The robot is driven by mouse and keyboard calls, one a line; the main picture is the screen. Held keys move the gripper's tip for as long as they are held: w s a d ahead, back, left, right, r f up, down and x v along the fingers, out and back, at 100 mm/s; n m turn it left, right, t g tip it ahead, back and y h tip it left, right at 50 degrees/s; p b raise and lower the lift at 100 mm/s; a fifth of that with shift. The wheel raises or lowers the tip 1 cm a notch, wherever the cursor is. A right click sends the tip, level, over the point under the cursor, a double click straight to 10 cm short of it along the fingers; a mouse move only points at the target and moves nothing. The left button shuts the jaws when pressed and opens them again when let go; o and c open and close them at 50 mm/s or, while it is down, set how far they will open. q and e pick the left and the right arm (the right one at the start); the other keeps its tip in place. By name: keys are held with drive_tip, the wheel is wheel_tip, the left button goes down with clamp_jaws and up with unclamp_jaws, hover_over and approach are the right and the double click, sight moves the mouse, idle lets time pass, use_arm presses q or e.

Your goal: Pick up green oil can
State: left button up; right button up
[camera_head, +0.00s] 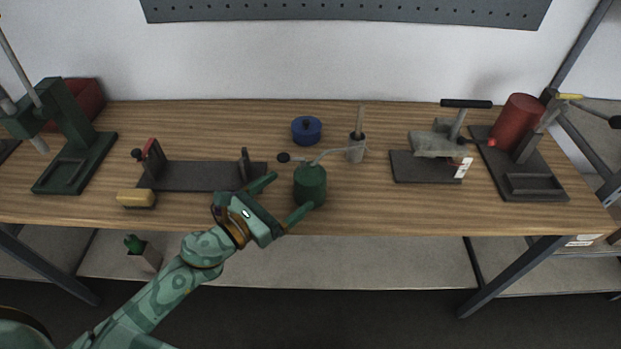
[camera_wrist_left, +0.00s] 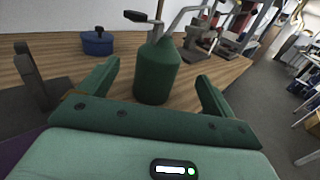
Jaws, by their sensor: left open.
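The green oil can (camera_head: 311,186) stands upright on the wooden workbench, with a thin grey spout reaching to the right and a dark knob on its left. My left gripper (camera_head: 287,196) is open, its two fingers pointing toward the can from the front left. In the left wrist view the can (camera_wrist_left: 157,72) stands ahead of and between the open fingers of my left gripper (camera_wrist_left: 160,82). No finger clearly touches it. My right gripper is not in view.
A blue lidded pot (camera_head: 306,130) and a grey cup with a stick (camera_head: 356,150) stand behind the can. A dark fixture (camera_head: 195,177) and a yellow block (camera_head: 136,198) lie to the left. A clamp device (camera_head: 428,168) stands right, with free bench between.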

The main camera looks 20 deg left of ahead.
sight(316, 172)
use_arm(q)
drive_tip(key=x, duration=0.9)
drive_tip(key=shift+w+d+f, duration=0.2)
drive_tip(key=shift+w+f, duration=0.1)
drive_tip(key=shift+w, duration=0.1)
drive_tip(key=c, duration=1.2)
